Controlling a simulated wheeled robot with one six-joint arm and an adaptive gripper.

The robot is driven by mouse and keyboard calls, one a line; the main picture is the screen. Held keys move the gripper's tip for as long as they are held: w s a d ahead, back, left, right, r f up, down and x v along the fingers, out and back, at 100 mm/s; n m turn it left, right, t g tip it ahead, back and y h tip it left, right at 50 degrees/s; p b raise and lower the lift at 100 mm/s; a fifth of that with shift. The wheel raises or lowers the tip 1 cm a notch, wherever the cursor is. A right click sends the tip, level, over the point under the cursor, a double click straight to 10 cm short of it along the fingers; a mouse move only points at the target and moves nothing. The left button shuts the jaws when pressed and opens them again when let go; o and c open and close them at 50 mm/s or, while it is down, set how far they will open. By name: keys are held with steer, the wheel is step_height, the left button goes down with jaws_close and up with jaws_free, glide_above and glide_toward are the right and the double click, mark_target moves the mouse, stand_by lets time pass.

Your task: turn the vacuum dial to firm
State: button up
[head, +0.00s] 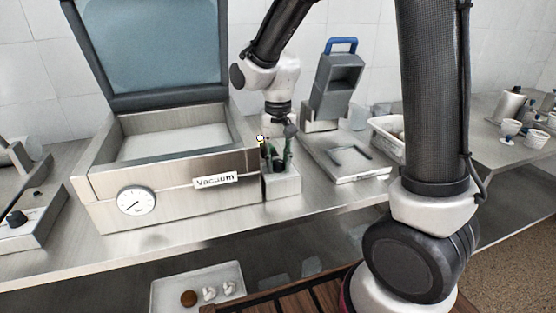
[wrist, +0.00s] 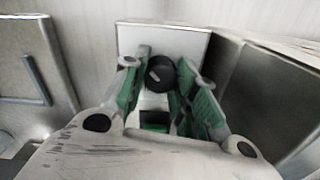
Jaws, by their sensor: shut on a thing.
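The vacuum dial (wrist: 159,74) is a round black knob with a short pale pointer mark. It sits on a small metal box (head: 284,186) at the right front corner of the vacuum machine (head: 110,190). My gripper (wrist: 159,68) has its green-padded fingers on both sides of the dial and is shut on it. In the head view my gripper (head: 278,163) points down over the box, and its fingers partly hide the dial. The markings around the dial are not readable, so I cannot tell its setting.
The machine's lid (head: 155,45) stands open at the back left. A round gauge (head: 136,201) and a "Vacuum" label (head: 215,180) are on its front. A grey device with a blue handle (head: 341,45) and a flat metal plate (head: 350,160) stand to the right.

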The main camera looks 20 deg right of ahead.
mark_target(278, 161)
steer(key=o, duration=1)
step_height(278, 161, up, 12)
steer(key=shift+r, duration=0.1)
